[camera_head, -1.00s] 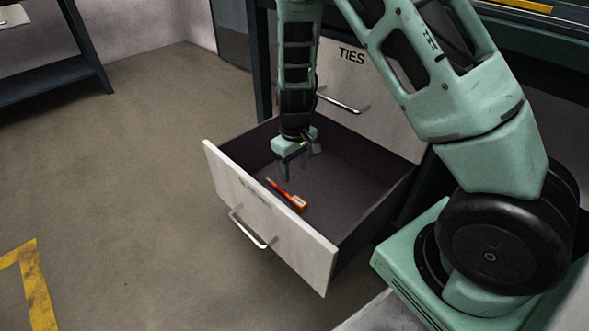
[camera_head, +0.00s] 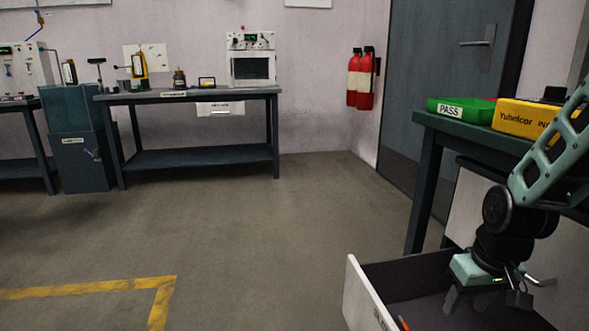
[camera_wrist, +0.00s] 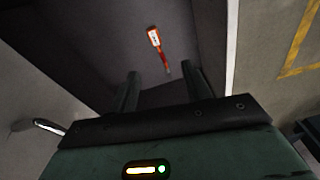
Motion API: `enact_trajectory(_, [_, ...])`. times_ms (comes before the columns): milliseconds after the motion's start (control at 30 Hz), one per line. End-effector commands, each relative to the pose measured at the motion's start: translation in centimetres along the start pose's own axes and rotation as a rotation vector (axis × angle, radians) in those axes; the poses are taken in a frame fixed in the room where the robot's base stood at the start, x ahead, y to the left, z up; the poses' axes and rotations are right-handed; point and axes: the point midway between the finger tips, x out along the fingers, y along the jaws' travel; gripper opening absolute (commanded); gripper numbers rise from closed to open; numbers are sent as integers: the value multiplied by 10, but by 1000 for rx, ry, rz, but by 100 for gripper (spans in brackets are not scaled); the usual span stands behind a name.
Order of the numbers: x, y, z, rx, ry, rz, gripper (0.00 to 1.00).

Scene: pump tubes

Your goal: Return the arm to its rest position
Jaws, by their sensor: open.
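My gripper (camera_head: 482,299) is at the lower right of the head view, over the open drawer (camera_head: 358,298). Its two fingers point down and stand apart, with nothing between them. In the wrist view my gripper (camera_wrist: 160,80) also shows its fingers spread and empty. A red-orange tool with a white label (camera_wrist: 154,38) lies on the drawer floor beyond the fingertips, apart from them. Only a sliver of its orange end (camera_head: 403,324) shows at the bottom of the head view.
A dark table above the drawer holds a green PASS bin (camera_head: 462,110) and a yellow bin (camera_head: 522,117). A bench (camera_head: 190,96) with instruments stands at the back wall. Red extinguishers (camera_head: 360,78) hang by the door (camera_head: 440,90). The floor to the left is clear.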

Motion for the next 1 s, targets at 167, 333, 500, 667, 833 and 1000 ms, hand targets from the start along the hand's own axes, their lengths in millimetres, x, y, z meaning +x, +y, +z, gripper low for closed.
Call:
enact_trajectory(167, [-31,0,21,27,50,15,49])
enact_trajectory(333, [-51,0,39,46,89,34,49])
enact_trajectory(500, [-68,-31,51,-30,79,20,49])
enact_trajectory(667, [-82,-80,67,-169,32,-13,49])
enact_trajectory(833, [-100,-129,94,-330,-22,-40,49])
enact_trajectory(1000, [-121,-174,134,-510,-82,-56,49])
